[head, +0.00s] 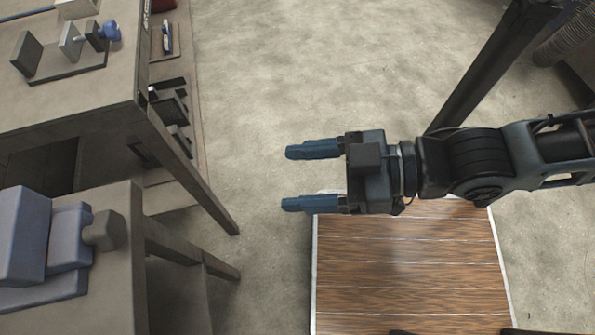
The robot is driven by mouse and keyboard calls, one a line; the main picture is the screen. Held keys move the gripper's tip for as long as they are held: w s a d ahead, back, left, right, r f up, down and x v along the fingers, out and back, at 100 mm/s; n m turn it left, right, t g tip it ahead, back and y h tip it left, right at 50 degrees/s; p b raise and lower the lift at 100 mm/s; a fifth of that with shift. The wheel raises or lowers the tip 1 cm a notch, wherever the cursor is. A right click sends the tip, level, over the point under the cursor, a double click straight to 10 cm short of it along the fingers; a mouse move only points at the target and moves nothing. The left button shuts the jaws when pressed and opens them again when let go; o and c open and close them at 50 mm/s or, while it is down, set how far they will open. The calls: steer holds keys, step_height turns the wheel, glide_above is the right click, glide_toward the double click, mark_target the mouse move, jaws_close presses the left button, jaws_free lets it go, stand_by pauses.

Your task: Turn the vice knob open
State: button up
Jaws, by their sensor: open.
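A small vice (68,68) stands on the table at the upper left, with upright grey plates on a flat dark base. A blue knob (110,31) is at its right end, near the table's right edge. My gripper (287,178) is open and empty, its two blue fingers pointing left. It is over the open floor, to the right of and apart from the vice and its knob. How far the knob is turned cannot be told.
A nearer table (115,285) at the lower left bears a blue-grey block device (45,245) with a grey knob. Low shelf items (172,105) lie beside the far table. Clear floor (270,70) lies between the tables and my gripper. A wood-plank panel (410,270) lies below my arm.

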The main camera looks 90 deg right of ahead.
step_height(320, 180, down, 14)
steer(key=b, duration=1.2)
steer(key=shift+r, duration=0.25)
steer(key=shift+w, duration=0.1)
